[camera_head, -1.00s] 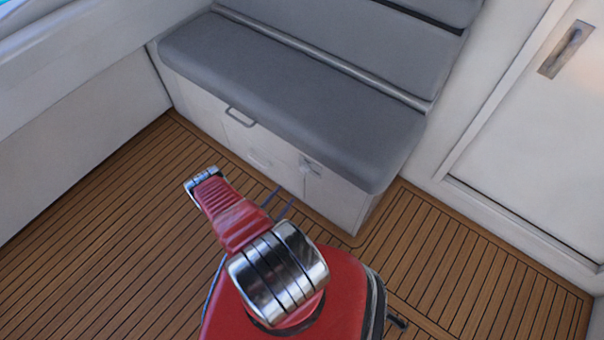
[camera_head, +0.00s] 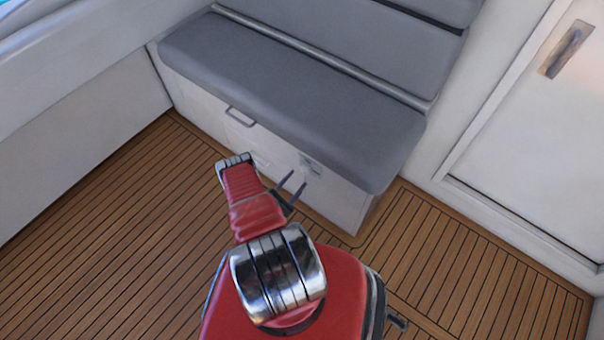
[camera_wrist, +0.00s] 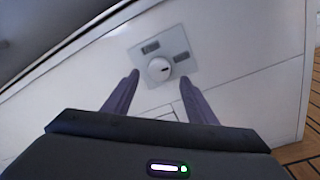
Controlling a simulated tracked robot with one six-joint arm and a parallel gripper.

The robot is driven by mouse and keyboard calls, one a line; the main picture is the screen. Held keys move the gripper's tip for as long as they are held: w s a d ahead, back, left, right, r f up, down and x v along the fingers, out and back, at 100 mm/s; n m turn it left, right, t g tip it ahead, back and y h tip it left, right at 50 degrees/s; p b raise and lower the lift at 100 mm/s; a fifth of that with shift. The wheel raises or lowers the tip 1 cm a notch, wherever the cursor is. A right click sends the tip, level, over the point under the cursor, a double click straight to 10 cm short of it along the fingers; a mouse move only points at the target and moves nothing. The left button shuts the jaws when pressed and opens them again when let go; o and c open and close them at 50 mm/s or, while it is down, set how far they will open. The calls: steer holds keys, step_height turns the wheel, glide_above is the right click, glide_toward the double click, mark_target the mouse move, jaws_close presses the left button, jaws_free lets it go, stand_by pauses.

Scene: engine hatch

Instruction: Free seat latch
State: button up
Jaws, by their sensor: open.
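The seat latch (camera_head: 310,164) is a small light plate with a knob on the white front of the seat base, near its right end. My gripper (camera_head: 297,178) is just in front of and below the latch. In the wrist view my gripper's two fingers (camera_wrist: 159,76) are spread apart, with the knob above and between their tips. Nothing is held, and I see no contact with the knob.
A grey cushioned seat (camera_head: 290,90) overhangs the latch. A handle (camera_head: 240,117) is on the seat front to the left. A white door (camera_head: 545,140) stands at the right. The planked wooden floor (camera_head: 90,250) is clear at the left.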

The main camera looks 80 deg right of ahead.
mark_target(304, 172)
steer(key=shift+x, duration=2.45)
steer(key=shift+c, duration=0.7)
steer(key=c, duration=0.9)
steer(key=shift+s+d, duration=0.1)
